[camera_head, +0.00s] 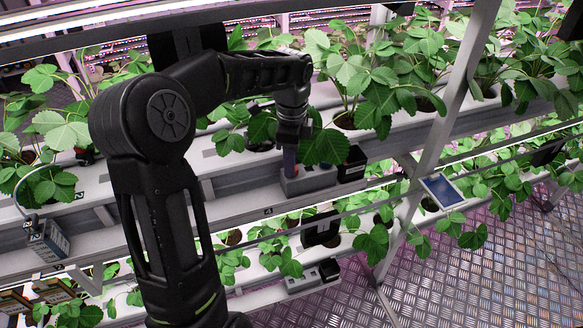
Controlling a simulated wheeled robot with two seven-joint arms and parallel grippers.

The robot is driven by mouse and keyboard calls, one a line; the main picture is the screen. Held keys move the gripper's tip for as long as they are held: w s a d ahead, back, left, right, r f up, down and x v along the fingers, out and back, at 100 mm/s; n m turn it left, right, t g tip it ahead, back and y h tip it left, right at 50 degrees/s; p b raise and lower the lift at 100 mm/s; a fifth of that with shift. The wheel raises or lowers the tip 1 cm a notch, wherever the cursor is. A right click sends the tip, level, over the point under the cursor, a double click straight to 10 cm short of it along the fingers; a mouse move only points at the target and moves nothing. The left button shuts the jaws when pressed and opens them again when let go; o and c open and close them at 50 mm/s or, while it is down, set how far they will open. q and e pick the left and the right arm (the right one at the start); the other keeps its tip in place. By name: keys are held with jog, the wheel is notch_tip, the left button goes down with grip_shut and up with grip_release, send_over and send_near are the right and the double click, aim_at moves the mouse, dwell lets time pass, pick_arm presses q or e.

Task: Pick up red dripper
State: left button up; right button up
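My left gripper (291,143) points down at the front edge of the upper white rack channel, above a small grey holder. A small dark reddish-purple piece (290,160), perhaps the red dripper, shows right under the gripper, at the left end of the grey holder (310,181). The fingers are small, dark and partly covered by leaves. I cannot tell whether they are open or shut on the piece. My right gripper is out of view.
Strawberry plants (370,75) crowd the channel around the gripper. A black box (353,163) sits right of the holder. A slanted metal post (455,95) and a blue panel (443,190) stand further right. The patterned metal floor (480,270) is clear at lower right.

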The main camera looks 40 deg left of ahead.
pick_arm(q)
jog(key=shift+f, duration=0.75)
grip_shut()
